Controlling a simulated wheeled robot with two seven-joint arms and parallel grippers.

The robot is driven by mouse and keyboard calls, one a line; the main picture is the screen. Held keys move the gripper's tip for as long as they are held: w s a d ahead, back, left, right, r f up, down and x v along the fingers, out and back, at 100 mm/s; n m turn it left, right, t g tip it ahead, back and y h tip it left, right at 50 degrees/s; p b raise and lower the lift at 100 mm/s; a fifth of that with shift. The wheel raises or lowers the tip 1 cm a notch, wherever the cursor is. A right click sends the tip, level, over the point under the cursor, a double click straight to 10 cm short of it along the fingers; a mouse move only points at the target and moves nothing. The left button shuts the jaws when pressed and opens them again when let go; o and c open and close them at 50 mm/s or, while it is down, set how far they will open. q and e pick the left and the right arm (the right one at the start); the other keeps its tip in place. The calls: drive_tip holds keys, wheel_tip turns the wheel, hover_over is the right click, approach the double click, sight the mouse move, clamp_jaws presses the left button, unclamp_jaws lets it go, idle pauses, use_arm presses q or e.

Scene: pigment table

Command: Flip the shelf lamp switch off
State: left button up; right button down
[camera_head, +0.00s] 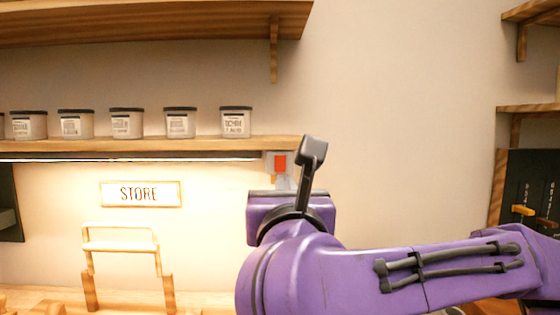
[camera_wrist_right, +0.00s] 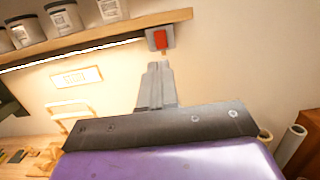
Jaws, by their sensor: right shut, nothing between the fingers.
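The lamp switch is a red rocker (camera_head: 280,162) on a pale grey plate at the right end of the lower shelf. It also shows near the top of the right wrist view (camera_wrist_right: 160,39). The shelf lamp (camera_head: 130,158) is a bright strip under the shelf, and it is lit. My right gripper (camera_wrist_right: 158,66) is shut and empty, its fingertips just below the switch in the wrist view, with a small gap in the picture. In the head view my purple right arm hides most of that gripper. My left gripper is not in view.
Several lidded jars (camera_head: 180,122) stand on the lower shelf (camera_head: 200,143). A STORE sign (camera_head: 140,194) hangs below it, above a wooden stand (camera_head: 120,245). A dark panel with a slider (camera_head: 530,190) is at the right. The wall right of the switch is clear.

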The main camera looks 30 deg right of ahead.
sight(280, 158)
drive_tip(key=p+x, duration=0.6)
drive_tip(key=x, duration=0.6)
drive_tip(key=shift+r, duration=0.15)
drive_tip(key=shift+w+d, duration=0.25)
drive_tip(key=shift+w, duration=0.15)
